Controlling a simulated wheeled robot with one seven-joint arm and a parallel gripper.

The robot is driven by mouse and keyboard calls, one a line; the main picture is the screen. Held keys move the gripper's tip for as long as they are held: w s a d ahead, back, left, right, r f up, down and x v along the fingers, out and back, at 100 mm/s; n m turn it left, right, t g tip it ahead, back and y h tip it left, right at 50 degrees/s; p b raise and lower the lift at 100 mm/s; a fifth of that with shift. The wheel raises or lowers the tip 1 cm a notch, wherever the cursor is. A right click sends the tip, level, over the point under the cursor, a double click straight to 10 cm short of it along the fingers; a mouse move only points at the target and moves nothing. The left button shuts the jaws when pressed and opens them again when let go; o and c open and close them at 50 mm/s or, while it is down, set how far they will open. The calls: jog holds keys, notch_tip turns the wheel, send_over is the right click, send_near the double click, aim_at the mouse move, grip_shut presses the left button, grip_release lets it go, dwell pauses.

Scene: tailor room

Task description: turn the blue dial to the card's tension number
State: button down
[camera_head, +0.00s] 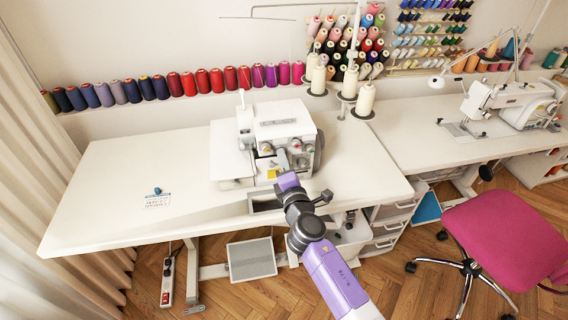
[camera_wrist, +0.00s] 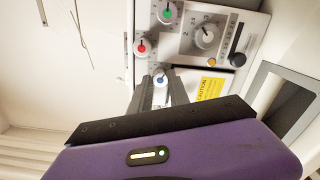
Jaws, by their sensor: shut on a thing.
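The blue dial (camera_wrist: 160,79) is on the front of the white overlock machine (camera_head: 245,133), a white knob with a blue centre. In the wrist view my gripper (camera_wrist: 160,92) has its grey fingers on either side of the dial and is shut on it. The fingers hide parts of the dial's edge and scale, so I cannot read its setting. A small white card (camera_head: 158,201) with printed lines lies on the table at the left, too small to read. In the head view my arm hides the blue dial.
A red dial (camera_wrist: 141,46), a green dial (camera_wrist: 166,13) and a larger numbered dial (camera_wrist: 206,36) are close by. A yellow caution label (camera_wrist: 210,86) is right of my fingers. A small blue ball (camera_head: 157,190) is beside the card. The table's left side is mostly clear.

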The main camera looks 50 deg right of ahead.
jog(key=shift+m, duration=0.3)
jog(key=c, duration=1.2)
grip_release()
jog(key=shift+c, duration=0.2)
jog(key=shift+s, duration=0.1)
jog(key=b+v, duration=0.1)
jog(key=v, duration=0.6)
jog(key=shift+s+a, duration=0.25)
